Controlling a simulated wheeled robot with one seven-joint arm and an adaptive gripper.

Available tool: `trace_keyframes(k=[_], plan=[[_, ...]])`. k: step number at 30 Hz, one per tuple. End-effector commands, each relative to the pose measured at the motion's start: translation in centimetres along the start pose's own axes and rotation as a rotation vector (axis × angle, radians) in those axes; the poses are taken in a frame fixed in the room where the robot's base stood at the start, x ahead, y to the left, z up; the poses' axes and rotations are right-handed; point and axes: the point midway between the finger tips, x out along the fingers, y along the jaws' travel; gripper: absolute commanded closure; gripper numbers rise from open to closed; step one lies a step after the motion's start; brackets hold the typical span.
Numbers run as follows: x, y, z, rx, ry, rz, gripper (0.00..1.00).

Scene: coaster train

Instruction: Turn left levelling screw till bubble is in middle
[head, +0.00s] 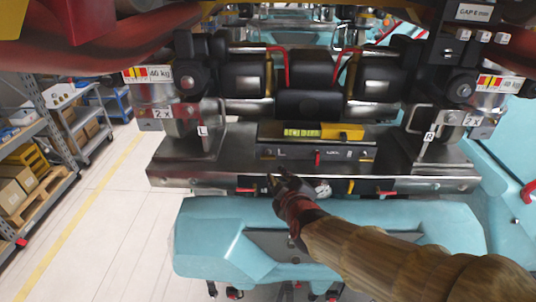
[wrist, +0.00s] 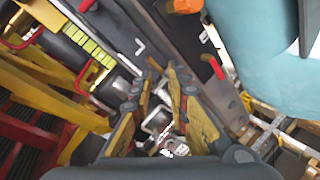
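A yellow-green level vial (head: 302,132) sits in a yellow-ended holder above a dark panel (head: 338,155) marked L, LOCK and R. It also shows at upper left in the wrist view (wrist: 88,42). The bubble is too small to place. My gripper (head: 277,177) is at the lower edge of the metal housing, below the L mark. In the wrist view, my gripper's narrow fingertips (wrist: 162,72) are close together beside the dark panel, just below a white L-shaped mark (wrist: 140,47). I cannot make out the left levelling screw; the fingertips may hide it. I cannot tell whether they grip anything.
A round dial (head: 323,188) sits right of my gripper. A pale blue seat-like body (head: 215,235) lies below my arm. Shelves with boxes (head: 30,175) stand left; the floor between (head: 110,215) is clear.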

Motion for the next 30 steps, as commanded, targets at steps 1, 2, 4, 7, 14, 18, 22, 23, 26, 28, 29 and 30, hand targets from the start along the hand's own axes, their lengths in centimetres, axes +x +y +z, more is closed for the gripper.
trace_keyframes(k=[1, 2, 4, 7, 14, 18, 22, 23, 26, 28, 29, 30], plan=[[1.6, -0.8, -0.4, -0.081, 0.011, 0.041, 0.83], [2.4, -0.9, -0.7, -0.132, 0.015, 0.075, 0.83], [3.8, -1.2, -1.1, -0.253, 0.014, 0.155, 0.83], [5.1, -1.7, -1.3, -0.413, -0.01, 0.262, 0.83], [5.8, -2.4, -1.2, -0.644, -0.083, 0.411, 0.83], [6.1, -2.1, -1.3, -0.677, -0.098, 0.436, 0.83], [7.4, -1.3, -1.3, -0.677, -0.101, 0.435, 0.83], [7.8, -1.1, -1.3, -0.677, -0.101, 0.435, 0.83], [9.3, -0.4, -1.4, -0.676, -0.1, 0.435, 0.83], [10.2, 0.0, -1.5, -0.675, -0.099, 0.435, 0.83], [10.6, 0.2, -1.5, -0.675, -0.099, 0.435, 0.83], [11.1, 0.4, -1.6, -0.675, -0.099, 0.435, 0.83]])
